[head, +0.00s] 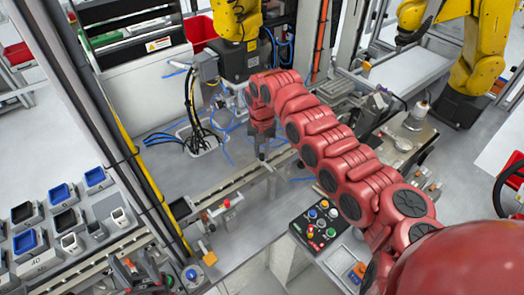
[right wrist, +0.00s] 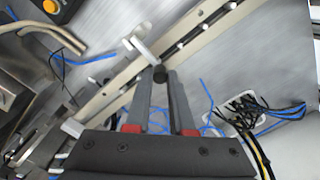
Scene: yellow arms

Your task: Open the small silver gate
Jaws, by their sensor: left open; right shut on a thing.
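My right gripper (head: 262,153) reaches down over the conveyor rail. In the right wrist view its two dark fingers (right wrist: 161,80) close on a small black round knob (right wrist: 159,73) at their tips. The small silver gate (right wrist: 146,43) extends from this knob across the rail edge. In the head view the gate is mostly hidden by the gripper and cannot be made out clearly.
The conveyor rail (head: 225,190) runs diagonally below the right gripper. A button panel (head: 319,224) stands to the right. Black and blue cables (head: 197,140) come out of an opening behind the rail. Several small bins (head: 64,219) stand at the left.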

